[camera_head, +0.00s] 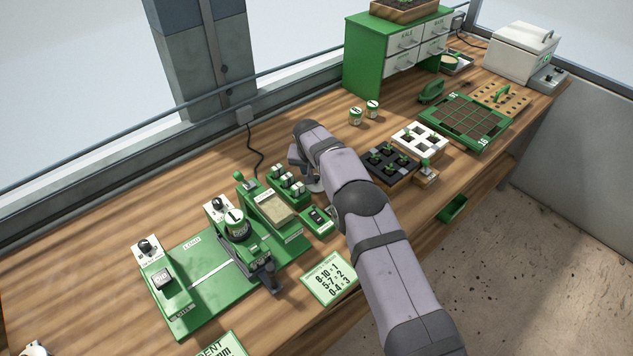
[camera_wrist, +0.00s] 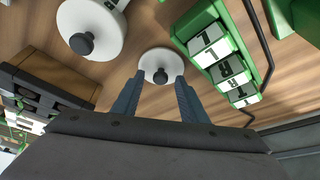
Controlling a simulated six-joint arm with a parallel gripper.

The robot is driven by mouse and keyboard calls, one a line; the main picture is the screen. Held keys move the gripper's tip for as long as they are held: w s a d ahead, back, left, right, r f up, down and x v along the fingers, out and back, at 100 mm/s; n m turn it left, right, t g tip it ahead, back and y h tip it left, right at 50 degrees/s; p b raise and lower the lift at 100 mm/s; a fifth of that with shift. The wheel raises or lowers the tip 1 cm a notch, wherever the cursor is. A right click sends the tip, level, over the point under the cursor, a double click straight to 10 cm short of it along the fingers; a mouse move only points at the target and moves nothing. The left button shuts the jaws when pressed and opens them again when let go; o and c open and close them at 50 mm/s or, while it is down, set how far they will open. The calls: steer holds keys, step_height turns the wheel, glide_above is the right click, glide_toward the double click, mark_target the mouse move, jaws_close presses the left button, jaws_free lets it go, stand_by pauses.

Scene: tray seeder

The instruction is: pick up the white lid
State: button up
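In the wrist view, a small white round lid (camera_wrist: 160,65) with a dark knob lies on the wooden bench, between and just beyond my fingertips. A larger white disc (camera_wrist: 92,28), also with a dark knob, is up and to its left, cut by the picture edge. My gripper (camera_wrist: 159,82) is open, one finger to each side of the small lid's lower part. I cannot tell the height gap; nothing is seen held. In the head view, my wrist hides most of this spot, and only a pale disc edge (camera_head: 315,187) shows below it.
A green rack with white labelled packets (camera_head: 287,182) stands close by; it also shows in the wrist view (camera_wrist: 222,55). A dark seedling tray (camera_head: 388,163) is to the right. Two small tins (camera_head: 364,112) stand behind. Bare bench lies toward the back left.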

mark_target(316, 178)
jaws_close()
steer(key=shift+r, duration=0.1)
step_height(316, 178, up, 10)
steer(key=b, duration=0.2)
steer(key=shift+b, duration=0.35)
steer(key=shift+d, duration=0.15)
